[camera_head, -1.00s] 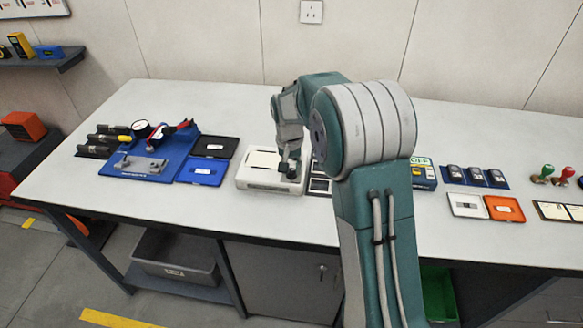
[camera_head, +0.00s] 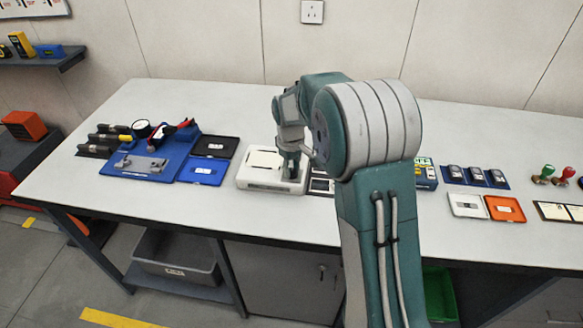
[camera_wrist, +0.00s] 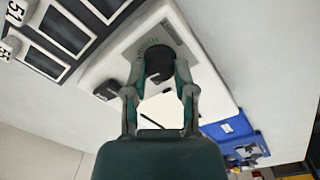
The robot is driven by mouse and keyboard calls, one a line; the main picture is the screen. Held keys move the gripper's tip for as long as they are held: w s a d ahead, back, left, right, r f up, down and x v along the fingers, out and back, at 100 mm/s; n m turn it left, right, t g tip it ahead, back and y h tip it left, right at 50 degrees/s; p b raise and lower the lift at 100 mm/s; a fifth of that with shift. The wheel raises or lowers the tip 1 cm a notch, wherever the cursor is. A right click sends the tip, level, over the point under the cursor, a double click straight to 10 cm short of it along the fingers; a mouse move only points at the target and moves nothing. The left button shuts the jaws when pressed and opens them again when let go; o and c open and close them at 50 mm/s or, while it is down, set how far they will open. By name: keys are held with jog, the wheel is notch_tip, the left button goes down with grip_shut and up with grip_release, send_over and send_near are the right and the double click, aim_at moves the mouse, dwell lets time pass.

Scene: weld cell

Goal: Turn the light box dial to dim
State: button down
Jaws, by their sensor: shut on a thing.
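The light box (camera_head: 262,182) is a low white box with a bright top panel, standing on the table left of my arm. My gripper (camera_head: 292,172) points down over its right side in the head view. In the wrist view the black dial (camera_wrist: 158,66) sits on the white light box (camera_wrist: 203,72) beside a printed arc of scale marks. My gripper (camera_wrist: 160,82) is shut on the dial, one finger on each side. The dial's pointer and exact setting are too small to tell. My arm hides part of the dial in the head view.
Left of the light box lie a blue open case (camera_head: 203,171) and a blue fixture board (camera_head: 140,165) with a gauge and clamp. Dark-framed plates (camera_head: 321,184) lie close on its right. The table front (camera_head: 270,222) is clear.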

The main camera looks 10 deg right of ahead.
jog(key=shift+s+f+n, duration=0.15)
jog(key=shift+f+n, duration=0.1)
jog(key=shift+n, duration=0.55)
jog(key=shift+c, duration=2.2)
grip_release()
jog(key=shift+r, duration=0.1)
jog(key=shift+r, duration=0.25)
notch_tip(320, 180, up, 11)
jog(key=shift+a+r, duration=0.2)
